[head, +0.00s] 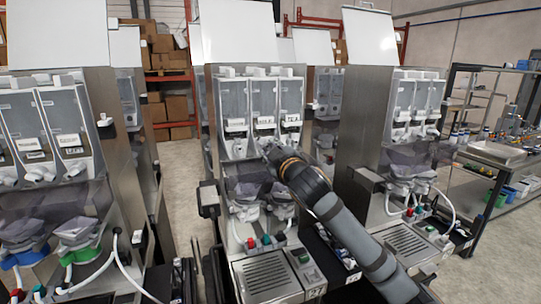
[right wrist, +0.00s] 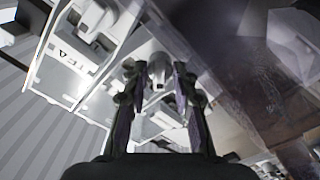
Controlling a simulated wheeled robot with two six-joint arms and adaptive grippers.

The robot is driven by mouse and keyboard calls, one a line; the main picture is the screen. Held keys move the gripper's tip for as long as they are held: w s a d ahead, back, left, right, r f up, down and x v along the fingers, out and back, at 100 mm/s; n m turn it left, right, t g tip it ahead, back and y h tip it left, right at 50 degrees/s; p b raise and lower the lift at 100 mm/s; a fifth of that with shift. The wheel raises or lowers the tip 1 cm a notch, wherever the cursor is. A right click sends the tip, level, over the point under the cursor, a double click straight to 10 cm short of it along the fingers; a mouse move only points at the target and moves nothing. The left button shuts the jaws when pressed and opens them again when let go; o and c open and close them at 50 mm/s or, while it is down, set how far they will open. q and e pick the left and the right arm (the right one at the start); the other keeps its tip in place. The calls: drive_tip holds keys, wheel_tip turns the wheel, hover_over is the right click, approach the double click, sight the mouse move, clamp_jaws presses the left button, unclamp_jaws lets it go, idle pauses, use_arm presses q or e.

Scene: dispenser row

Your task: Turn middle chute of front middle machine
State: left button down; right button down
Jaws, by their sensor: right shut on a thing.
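The front middle machine (head: 206,115) stands at centre in the head view, with three clear canisters side by side. The right canister's label (head: 292,118) reads TEA, and it also shows tilted in the right wrist view (right wrist: 82,54). My right gripper (head: 269,150) reaches the lower front of the canisters, around the middle one. In the right wrist view its fingers (right wrist: 160,78) are shut on a white chute (right wrist: 158,66) between them. In the head view the gripper and wrist hide this chute. The left chute (head: 239,148) is visible beside the gripper. My left gripper is out of view.
Similar machines stand at left (head: 50,125) and right (head: 405,110). Below the canisters are a smoky clear cover, hoses, coloured knobs and a drip tray (head: 265,275). A shelf rack (head: 500,160) stands far right. Floor shows between machines.

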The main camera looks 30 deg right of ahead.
drive_tip(key=m+b, duration=0.1)
drive_tip(key=m, duration=0.1)
drive_tip(key=m+b, duration=0.1)
drive_tip(key=m, duration=0.1)
drive_tip(key=shift+f+m, duration=0.2)
drive_tip(key=shift+m, duration=0.1)
drive_tip(key=shift+r+m+b, duration=0.1)
drive_tip(key=shift+m+b, duration=1.2)
drive_tip(key=shift+m, duration=0.7)
drive_tip(key=c, duration=1.4)
unclamp_jaws()
drive_tip(key=shift+r, duration=0.3)
wheel_tip(320, 180, up, 10)
drive_tip(key=shift+f, duration=0.25)
